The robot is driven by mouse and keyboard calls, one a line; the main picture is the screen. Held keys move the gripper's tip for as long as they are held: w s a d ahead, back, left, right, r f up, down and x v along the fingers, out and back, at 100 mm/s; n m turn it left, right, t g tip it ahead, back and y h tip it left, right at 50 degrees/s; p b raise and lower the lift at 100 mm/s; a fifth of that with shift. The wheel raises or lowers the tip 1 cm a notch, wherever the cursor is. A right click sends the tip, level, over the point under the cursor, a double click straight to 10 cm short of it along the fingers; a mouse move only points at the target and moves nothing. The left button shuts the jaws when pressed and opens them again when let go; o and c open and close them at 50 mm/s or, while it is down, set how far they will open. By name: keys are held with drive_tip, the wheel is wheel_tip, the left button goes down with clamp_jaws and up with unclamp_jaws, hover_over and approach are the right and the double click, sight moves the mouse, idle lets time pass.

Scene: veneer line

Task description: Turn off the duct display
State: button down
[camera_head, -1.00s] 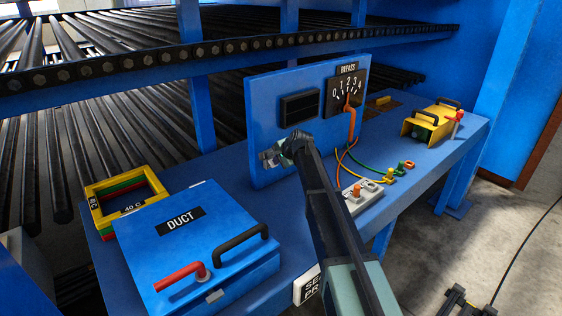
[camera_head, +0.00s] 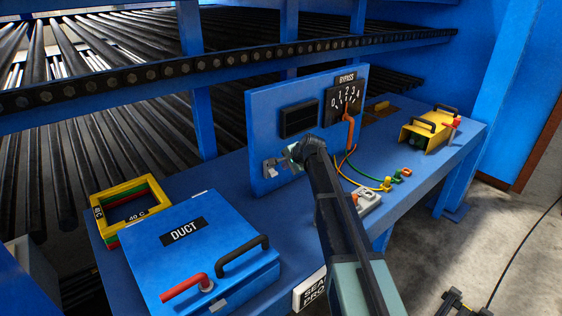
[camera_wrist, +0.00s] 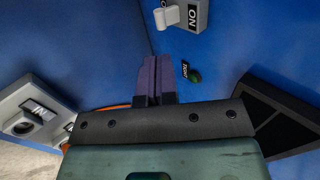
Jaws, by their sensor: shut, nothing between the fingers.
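The blue panel (camera_head: 262,130) stands upright on the bench and carries a dark rectangular display (camera_head: 299,119); its face shows no readable lit figures. A grey toggle switch (camera_head: 271,168) sits low on the panel's left side. In the wrist view a grey switch with a pale lever (camera_wrist: 168,17) and an "ON" mark is at the top edge. My gripper (camera_head: 291,155) is close to the panel, just right of the switch and below the display. Its purple fingers (camera_wrist: 152,76) are together, empty, and apart from the switch. A green lamp or button (camera_wrist: 195,77) with a small label lies right of them.
A blue lidded box marked DUCT (camera_head: 205,255) with red and black handles stands front left, beside stacked coloured frames (camera_head: 130,207). The BYPASS dial (camera_head: 346,100) with an orange handle is right of the display. Cables, a grey socket box (camera_head: 367,201) and a yellow case (camera_head: 428,132) lie further right.

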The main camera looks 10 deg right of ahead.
drive_tip(key=s+f+p+v, duration=0.1)
drive_tip(key=p+v, duration=0.2)
drive_tip(key=v, duration=0.4)
drive_tip(key=shift+d, duration=0.35)
drive_tip(key=shift+s, duration=0.15)
drive_tip(key=s+a+f+n+g+h+b, duration=0.1)
drive_tip(key=s+n, duration=0.3)
drive_tip(key=s, duration=0.7)
drive_tip(key=s+a+f+n+g+h, duration=0.1)
drive_tip(key=s+a+f+n+g, duration=0.2)
drive_tip(key=s, duration=0.8)
drive_tip(key=s+a+f+n+g+h+b, duration=0.1)
drive_tip(key=s+a+f+n+g, duration=0.2)
drive_tip(key=s, duration=0.8)
drive_tip(key=shift+n+h+b, duration=0.3)
drive_tip(key=shift+n+h, duration=0.1)
drive_tip(key=shift+n, duration=0.8)
